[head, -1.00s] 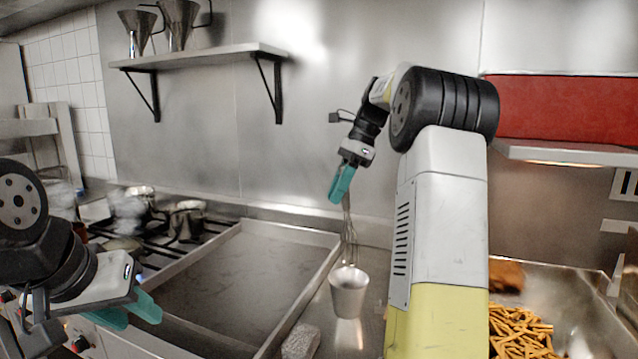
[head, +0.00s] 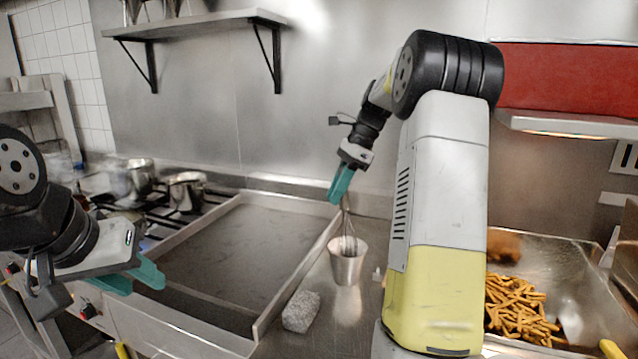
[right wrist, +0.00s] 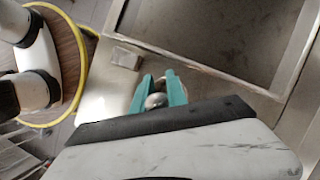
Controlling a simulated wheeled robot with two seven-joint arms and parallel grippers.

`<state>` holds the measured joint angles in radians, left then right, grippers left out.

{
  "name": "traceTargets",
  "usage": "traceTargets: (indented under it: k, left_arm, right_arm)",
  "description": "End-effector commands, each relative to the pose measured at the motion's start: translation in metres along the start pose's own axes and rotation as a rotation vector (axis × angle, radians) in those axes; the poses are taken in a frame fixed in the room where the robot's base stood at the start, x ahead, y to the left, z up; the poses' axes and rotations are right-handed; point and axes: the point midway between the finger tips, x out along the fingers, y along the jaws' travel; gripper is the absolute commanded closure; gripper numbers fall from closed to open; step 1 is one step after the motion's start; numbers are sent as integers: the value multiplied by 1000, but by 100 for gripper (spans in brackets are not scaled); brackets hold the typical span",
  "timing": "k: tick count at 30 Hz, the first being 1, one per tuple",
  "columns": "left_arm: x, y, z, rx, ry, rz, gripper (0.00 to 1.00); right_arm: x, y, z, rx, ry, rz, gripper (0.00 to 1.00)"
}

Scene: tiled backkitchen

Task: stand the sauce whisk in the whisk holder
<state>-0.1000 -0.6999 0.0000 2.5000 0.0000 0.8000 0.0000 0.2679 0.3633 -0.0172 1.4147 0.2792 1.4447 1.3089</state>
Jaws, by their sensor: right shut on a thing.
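The whisk holder is a grey metal cup (head: 347,267) standing on the steel counter just right of the flat griddle tray. My right gripper (head: 341,190) is above the cup and shut on the sauce whisk (head: 346,224). The whisk hangs upright with its wires down; its lower end is inside the mouth of the cup. In the right wrist view the teal fingers of my right gripper (right wrist: 160,92) have the rounded whisk end between them; the cup is hidden there. My left gripper (head: 143,277) has its teal fingers apart and empty, left of the tray.
The griddle tray (head: 262,318) has a raised rim. A grey speckled block (head: 301,311) lies in front of the cup. Pots (head: 186,191) stand on the stove at the left. A basin of fries (head: 520,308) is at the right. A shelf (head: 195,27) is above.

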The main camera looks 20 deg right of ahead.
Motion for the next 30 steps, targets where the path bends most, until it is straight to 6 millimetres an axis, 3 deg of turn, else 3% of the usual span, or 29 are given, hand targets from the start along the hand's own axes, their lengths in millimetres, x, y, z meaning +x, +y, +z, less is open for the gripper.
traceTargets:
  k: [12, 27, 28, 30]
  left_arm:
    - [0, 0, 0, 0, 0, 0, 64]
    - [0, 0, 0, 0, 0, 0, 64]
    - [0, 0, 0, 0, 0, 0, 64]
    - [0, 0, 0, 0, 0, 0, 64]
  right_arm:
    - [27, -1, -12, 0, -1, 0, 100]
    - [32, -1, -15, 0, 0, 0, 100]
    - [32, -1, -15, 0, 0, 0, 76]
    - [32, -1, -15, 0, 0, 0, 62]
